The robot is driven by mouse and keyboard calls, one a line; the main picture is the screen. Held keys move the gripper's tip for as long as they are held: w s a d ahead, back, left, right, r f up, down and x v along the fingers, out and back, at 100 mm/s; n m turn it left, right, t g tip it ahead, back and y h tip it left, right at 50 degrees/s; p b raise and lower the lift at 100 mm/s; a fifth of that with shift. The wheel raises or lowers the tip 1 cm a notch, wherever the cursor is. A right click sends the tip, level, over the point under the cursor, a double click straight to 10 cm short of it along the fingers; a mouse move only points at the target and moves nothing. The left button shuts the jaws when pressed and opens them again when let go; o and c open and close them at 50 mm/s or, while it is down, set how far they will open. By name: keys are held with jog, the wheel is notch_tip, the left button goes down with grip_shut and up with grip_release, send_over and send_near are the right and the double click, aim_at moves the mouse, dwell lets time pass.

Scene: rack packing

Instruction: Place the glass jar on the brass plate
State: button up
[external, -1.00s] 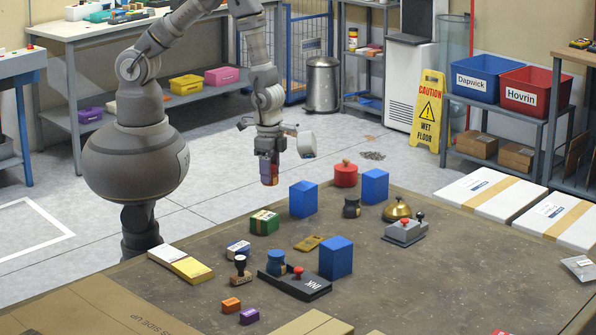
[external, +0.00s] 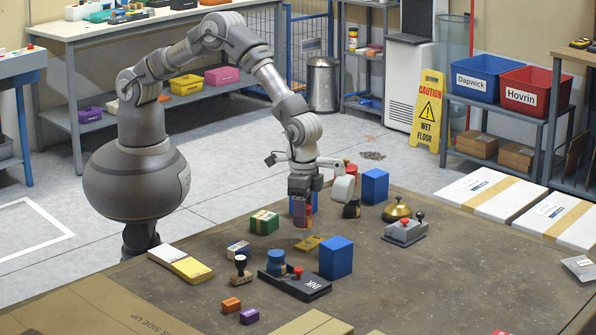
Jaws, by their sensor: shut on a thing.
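My gripper (external: 302,200) is above the table with its jaws pointing down. It is shut on the glass jar (external: 304,221), a small, upright, reddish see-through thing partly hidden by the fingers. The brass plate (external: 308,243) is a small flat gold piece lying on the table just below the jar. The jar looks a little above the plate and behind it; the exact gap is hard to tell.
A blue block (external: 336,257) stands right of the plate, and another blue block is partly hidden behind my gripper. A green box (external: 264,222) lies to the left. An ink pad (external: 295,284) and stamp (external: 241,270) lie in front. A brass bell (external: 397,209) is further right.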

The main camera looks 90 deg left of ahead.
aim_at(310, 218)
jog(key=shift+w+d+f, duration=0.1)
jog(key=shift+w+d, duration=0.35)
jog(key=shift+w, duration=0.2)
jog(key=shift+w+d+f+b, duration=0.15)
jog(key=shift+w+b, duration=0.05)
jog(key=shift+b, duration=0.1)
notch_tip(310, 218, down, 3)
jog(key=shift+f+b, duration=0.15)
jog(key=shift+b, duration=0.65)
jog(key=o, duration=1.1)
